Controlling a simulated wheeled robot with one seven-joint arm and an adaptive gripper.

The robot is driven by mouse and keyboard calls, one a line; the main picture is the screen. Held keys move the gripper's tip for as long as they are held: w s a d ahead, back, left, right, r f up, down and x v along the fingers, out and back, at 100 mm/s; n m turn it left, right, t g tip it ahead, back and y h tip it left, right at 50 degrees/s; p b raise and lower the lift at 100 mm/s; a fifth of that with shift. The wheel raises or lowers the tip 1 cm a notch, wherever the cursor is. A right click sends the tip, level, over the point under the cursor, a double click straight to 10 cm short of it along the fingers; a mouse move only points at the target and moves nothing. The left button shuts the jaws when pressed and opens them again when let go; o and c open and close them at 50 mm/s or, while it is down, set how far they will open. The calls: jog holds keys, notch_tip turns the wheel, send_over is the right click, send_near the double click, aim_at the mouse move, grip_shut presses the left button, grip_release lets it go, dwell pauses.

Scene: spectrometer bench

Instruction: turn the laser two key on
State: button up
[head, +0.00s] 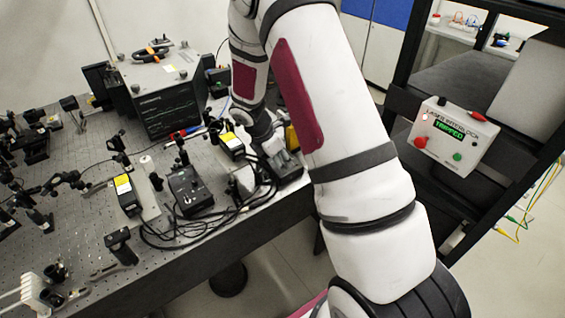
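Two dark laser modules with yellow labels sit on the bench in the head view, one at the left (126,196) and one farther back (232,146). A dark control box (190,192) with knobs stands between them. A second dark box (286,168) sits near the bench edge, partly covered by my gripper. I cannot tell which unit is laser two, and no key can be made out. My gripper (268,143) points down at this second box. Its fingers are too small and overlapped to show whether they are open or touching anything.
The white interlock box (454,137) at right reads "TRIPPED" and has red and green buttons. A large black instrument (166,97) stands at the back. Black cables (190,232) lie along the bench edge. Optics posts crowd the left. My arm crosses the middle.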

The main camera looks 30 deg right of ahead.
jog(key=shift+d+f, duration=0.3)
jog(key=shift+f, duration=0.35)
jog(key=shift+c, duration=0.5)
grip_shut()
